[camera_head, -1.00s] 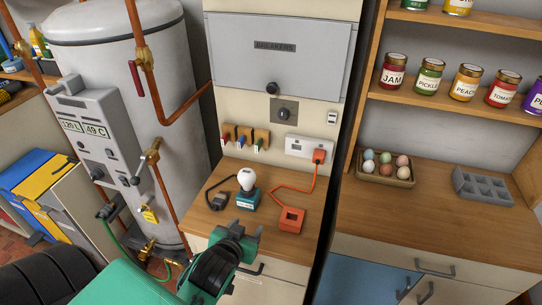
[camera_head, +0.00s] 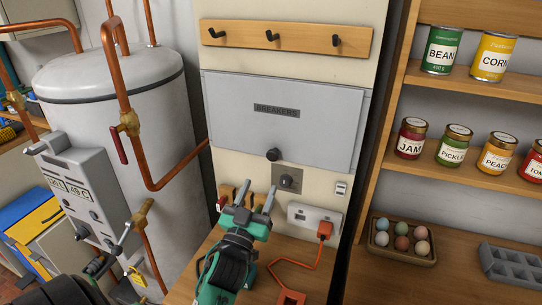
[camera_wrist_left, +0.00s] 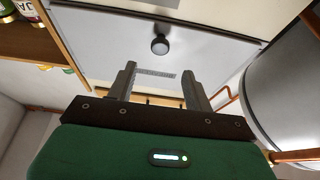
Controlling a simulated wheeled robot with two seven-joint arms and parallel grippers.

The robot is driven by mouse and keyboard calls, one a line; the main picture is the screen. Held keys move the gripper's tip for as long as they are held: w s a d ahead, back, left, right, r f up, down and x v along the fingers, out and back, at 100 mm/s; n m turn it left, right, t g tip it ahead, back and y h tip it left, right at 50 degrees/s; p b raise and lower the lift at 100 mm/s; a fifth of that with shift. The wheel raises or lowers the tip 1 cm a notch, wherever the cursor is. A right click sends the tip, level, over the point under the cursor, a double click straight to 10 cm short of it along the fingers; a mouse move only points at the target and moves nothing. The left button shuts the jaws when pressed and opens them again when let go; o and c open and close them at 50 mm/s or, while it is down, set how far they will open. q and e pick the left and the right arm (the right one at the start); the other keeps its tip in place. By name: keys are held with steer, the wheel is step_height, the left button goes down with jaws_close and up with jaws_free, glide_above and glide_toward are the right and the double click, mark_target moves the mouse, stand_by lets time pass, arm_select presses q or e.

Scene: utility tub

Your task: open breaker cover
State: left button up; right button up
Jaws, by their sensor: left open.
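The breaker cover (camera_head: 315,128) is a wide grey panel labelled BREAKERS on the cream wall, and it lies closed. Its round dark knob (camera_head: 273,154) sits at the middle of the lower edge. My left gripper (camera_head: 255,197) is open and empty, with its two fingers pointing up, below the knob and apart from it. In the left wrist view the cover (camera_wrist_left: 205,55) fills the space beyond the fingers (camera_wrist_left: 160,82), and the knob (camera_wrist_left: 159,45) shows past the fingertips. My right gripper is not in view.
A grey plate with a dark knob (camera_head: 287,180) is just below the cover, right of my gripper. A white socket (camera_head: 304,215) with an orange plug is lower right. A hook rail (camera_head: 285,38) is above. A copper pipe (camera_head: 175,178) and tank (camera_head: 105,105) stand left, shelves right.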

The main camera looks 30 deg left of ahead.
mark_target(272, 158)
arm_select(q)
steer(key=p+x, duration=0.3)
steer(key=x, duration=0.6)
steer(key=shift+f, duration=0.1)
steer(key=shift+w+a, duration=0.15)
steer(key=shift+w, duration=0.2)
steer(key=c, duration=1)
jaws_close()
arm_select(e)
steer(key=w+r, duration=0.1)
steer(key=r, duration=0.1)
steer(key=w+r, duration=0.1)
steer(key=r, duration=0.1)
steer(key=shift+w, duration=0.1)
